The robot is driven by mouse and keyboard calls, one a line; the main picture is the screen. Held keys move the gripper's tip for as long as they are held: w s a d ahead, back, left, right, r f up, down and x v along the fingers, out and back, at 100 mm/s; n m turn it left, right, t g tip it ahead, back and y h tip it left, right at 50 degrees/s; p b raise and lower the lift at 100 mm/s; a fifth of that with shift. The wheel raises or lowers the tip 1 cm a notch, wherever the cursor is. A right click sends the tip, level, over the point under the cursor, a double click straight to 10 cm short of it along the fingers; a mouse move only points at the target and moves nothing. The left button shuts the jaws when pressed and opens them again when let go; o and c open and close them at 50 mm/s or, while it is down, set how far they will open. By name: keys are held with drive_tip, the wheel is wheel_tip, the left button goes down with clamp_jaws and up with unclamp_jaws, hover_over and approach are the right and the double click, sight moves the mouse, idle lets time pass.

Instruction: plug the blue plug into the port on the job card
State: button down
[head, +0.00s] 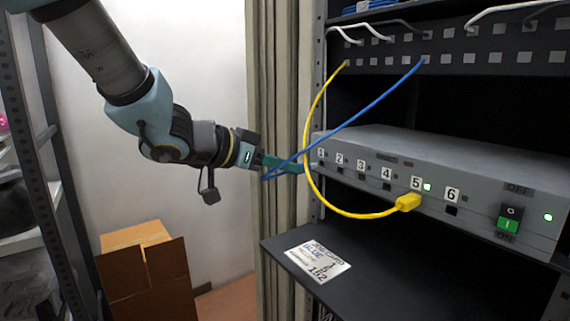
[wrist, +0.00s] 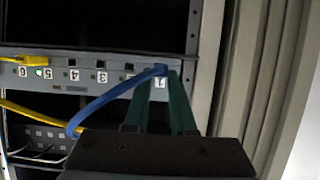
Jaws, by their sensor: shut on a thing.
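The grey switch box (head: 400,160) has ports labelled 1 to 6. My gripper (head: 303,168) is at its left end, by port 1, with its green fingers shut on the blue plug. In the wrist view, which shows the box upside down, the blue plug (wrist: 160,69) is between the fingertips (wrist: 168,76), at the box face by label 1. Fingers and plug hide port 1; I cannot tell whether the plug is seated. The blue cable (head: 350,120) runs up to the patch panel. The job card (head: 318,262) shows BLUE and a figure that looks like 1.
A yellow plug (head: 408,202) sits in port 5, with a green light beside it; its cable (head: 312,130) loops near my gripper. A power switch (head: 509,218) is at the right. The dark shelf (head: 400,265) is below. A cardboard box (head: 150,275) stands at lower left.

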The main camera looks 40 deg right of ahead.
sight(305, 163)
drive_tip(key=shift+s+d+p, duration=0.1)
drive_tip(key=shift+d+p, duration=0.5)
drive_tip(key=shift+d, duration=1.15)
idle(2.2)
drive_tip(key=c, duration=0.7)
unclamp_jaws()
